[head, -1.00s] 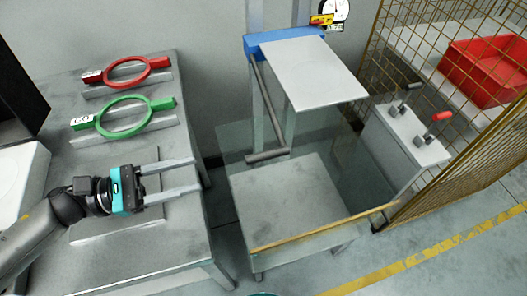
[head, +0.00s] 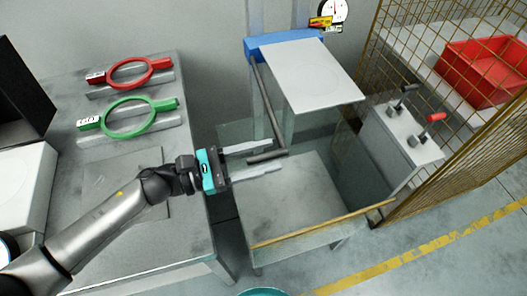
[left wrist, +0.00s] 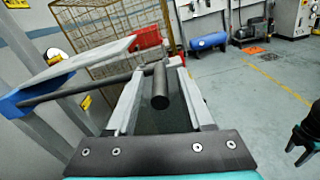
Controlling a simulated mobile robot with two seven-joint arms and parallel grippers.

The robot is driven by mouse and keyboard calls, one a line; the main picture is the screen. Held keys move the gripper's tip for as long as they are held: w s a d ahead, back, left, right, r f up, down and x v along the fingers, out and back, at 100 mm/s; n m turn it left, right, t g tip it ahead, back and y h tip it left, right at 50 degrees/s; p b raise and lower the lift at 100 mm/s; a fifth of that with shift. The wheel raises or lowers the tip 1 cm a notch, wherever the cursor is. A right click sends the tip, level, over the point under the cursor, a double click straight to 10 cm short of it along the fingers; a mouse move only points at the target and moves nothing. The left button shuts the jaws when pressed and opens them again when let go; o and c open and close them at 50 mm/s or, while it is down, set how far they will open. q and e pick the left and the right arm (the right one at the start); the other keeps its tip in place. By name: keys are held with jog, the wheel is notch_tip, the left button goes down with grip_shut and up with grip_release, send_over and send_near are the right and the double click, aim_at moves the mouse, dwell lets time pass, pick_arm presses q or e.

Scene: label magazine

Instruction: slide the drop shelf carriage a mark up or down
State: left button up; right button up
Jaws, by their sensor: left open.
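The drop shelf carriage has a blue block (head: 290,41) at the wall post with a flat pale shelf plate (head: 322,78) in front of it. A long dark arm runs down from the block to a dark crossbar handle (head: 268,156). My left gripper (head: 276,156) is open, with the handle's end between its two fingers and no grip visible. In the left wrist view the handle (left wrist: 160,88) lies between the spread fingers (left wrist: 160,100), with gaps at its sides. The blue block (left wrist: 32,93) shows there at left.
A grey table (head: 150,238) at left holds a red ring tool (head: 118,77) and a green ring tool (head: 100,122). A lever box (head: 403,140) and wire cage (head: 455,130) stand at right. A low table with a yellow front edge (head: 320,225) lies below the shelf.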

pick_arm(q)
jog(key=shift+d, duration=0.15)
jog(key=shift+c, duration=0.2)
grip_shut()
dwell(1.2)
